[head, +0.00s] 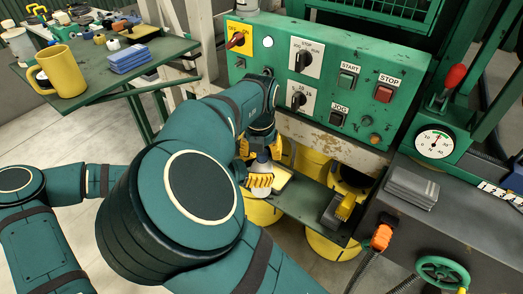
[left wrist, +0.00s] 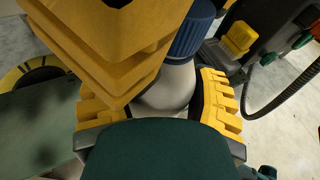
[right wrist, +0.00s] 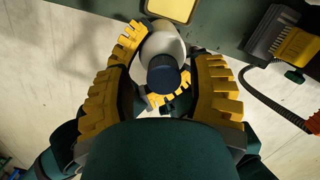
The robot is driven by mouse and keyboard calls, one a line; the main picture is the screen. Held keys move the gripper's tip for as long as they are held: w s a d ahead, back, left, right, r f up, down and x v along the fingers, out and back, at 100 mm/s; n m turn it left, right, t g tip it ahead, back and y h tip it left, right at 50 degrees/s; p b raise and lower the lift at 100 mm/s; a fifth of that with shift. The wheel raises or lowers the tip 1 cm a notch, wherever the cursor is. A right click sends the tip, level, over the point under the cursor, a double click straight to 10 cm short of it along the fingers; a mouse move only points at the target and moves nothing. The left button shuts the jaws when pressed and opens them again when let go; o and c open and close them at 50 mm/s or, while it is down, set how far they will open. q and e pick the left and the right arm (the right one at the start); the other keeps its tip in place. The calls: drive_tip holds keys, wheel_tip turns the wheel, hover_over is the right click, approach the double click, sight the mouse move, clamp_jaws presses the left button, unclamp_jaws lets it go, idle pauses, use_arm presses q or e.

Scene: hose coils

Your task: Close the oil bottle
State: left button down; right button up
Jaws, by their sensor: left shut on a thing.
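The oil bottle (left wrist: 165,92) is pale with a blue cap (left wrist: 192,32), which sits at its top. My left gripper (left wrist: 165,110) is shut on the bottle body. In the right wrist view the dark cap (right wrist: 164,74) faces the camera, with the bottle (right wrist: 162,46) behind it. My right gripper (right wrist: 165,85) is open, one yellow finger on each side of the cap and apart from it. In the head view the bottle (head: 262,193) shows partly between yellow fingers, and my arm hides much around it.
A green shelf (head: 300,205) under the control panel (head: 320,75) carries a yellow-handled brush (head: 342,209) and a yellow-topped pad (head: 283,178). An orange hose end (head: 382,237) hangs at the grey bench (head: 450,240). A side table (head: 165,50) with a yellow mug (head: 63,72) stands at left.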

drive_tip(key=shift+r, duration=2.2)
